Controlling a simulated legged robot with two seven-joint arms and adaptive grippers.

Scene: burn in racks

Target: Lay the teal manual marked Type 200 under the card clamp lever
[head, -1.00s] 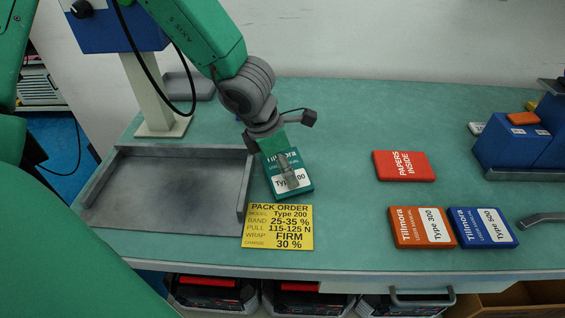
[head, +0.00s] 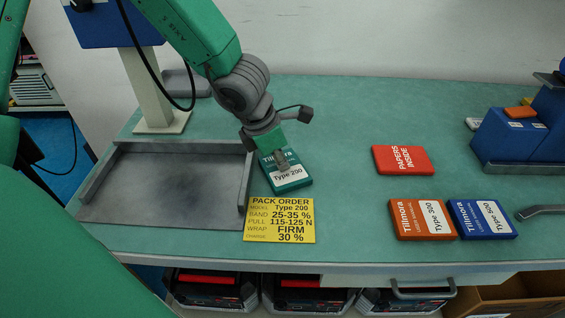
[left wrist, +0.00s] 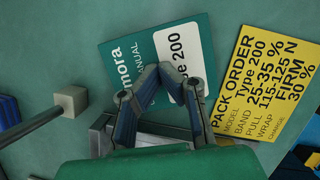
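The teal manual marked Type 200 (head: 293,184) lies flat on the bench, right of the grey tray and behind the yellow card. It also shows in the left wrist view (left wrist: 135,55). My left gripper (head: 283,162) is over its far part and hides some of the cover. In the left wrist view the left gripper's fingertips (left wrist: 160,70) are together over the cover, with nothing seen between them; whether they touch it I cannot tell. A grey bar like a lever (head: 541,211) shows at the right edge; I cannot tell if it is the card clamp lever. My right gripper is out of view.
A yellow pack order card (head: 279,221) lies in front of the teal manual. The grey tray (head: 170,148) is left. Orange (head: 422,219) and blue (head: 482,219) manuals and a red "Papers inside" pack (head: 403,160) lie right. A blue fixture (head: 510,140) stands far right. The middle bench is clear.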

